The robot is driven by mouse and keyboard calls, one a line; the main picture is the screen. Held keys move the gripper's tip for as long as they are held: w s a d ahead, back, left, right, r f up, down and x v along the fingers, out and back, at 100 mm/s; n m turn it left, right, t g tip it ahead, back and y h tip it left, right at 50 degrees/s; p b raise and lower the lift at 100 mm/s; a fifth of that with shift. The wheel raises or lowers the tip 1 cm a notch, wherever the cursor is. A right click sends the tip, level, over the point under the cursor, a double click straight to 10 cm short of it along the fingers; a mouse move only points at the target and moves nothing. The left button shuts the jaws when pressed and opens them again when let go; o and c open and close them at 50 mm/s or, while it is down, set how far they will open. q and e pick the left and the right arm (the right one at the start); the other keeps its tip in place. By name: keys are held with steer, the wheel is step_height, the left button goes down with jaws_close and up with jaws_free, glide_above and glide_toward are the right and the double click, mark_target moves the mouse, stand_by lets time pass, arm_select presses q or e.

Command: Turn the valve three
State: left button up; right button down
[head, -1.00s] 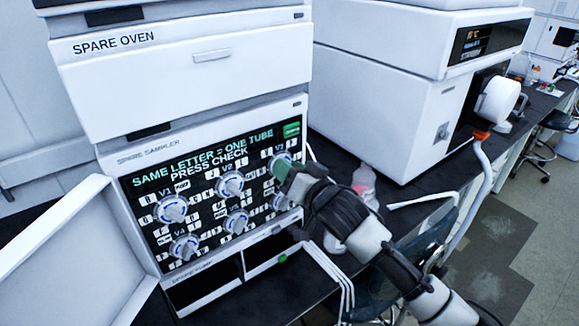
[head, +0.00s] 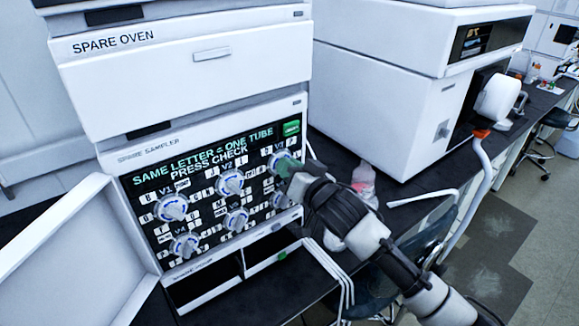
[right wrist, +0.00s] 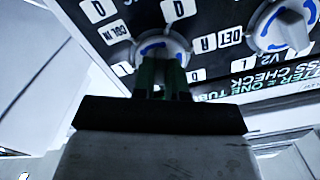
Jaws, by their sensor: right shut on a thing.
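Valve three, V3 (head: 281,163), is a round white knob with a blue ring at the upper right of the black sampler panel (head: 210,188). My right gripper (head: 287,172) reaches in from the right, its green fingers shut on this knob and covering part of it. In the right wrist view the fingers (right wrist: 161,75) grip the knob (right wrist: 160,47) from below, with lettered white tags around it; the knob's pointer is mostly hidden. My left gripper is not in view.
Several more knobs, including V1 (head: 171,208) and V2 (head: 230,182), sit on the panel. A green button (head: 291,128) is just above V3. An open white door (head: 85,245) stands at the left. A pink-tinted bottle (head: 363,180) stands behind my right arm.

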steer(key=n+p, duration=0.2)
steer(key=n, duration=0.8)
steer(key=shift+a+n+p, duration=0.1)
steer(key=shift+n+p, duration=0.3)
stand_by(0.4)
steer(key=c, duration=1.2)
jaws_free()
steer(key=shift+o, duration=0.2)
steer(key=shift+s, duration=0.15)
steer(key=b+v, duration=0.2)
steer(key=v, duration=0.8)
steer(key=shift+s+d+b, duration=0.2)
steer(key=shift+s+b, duration=0.05)
steer(key=shift+b, duration=0.15)
steer(key=shift+f, duration=0.1)
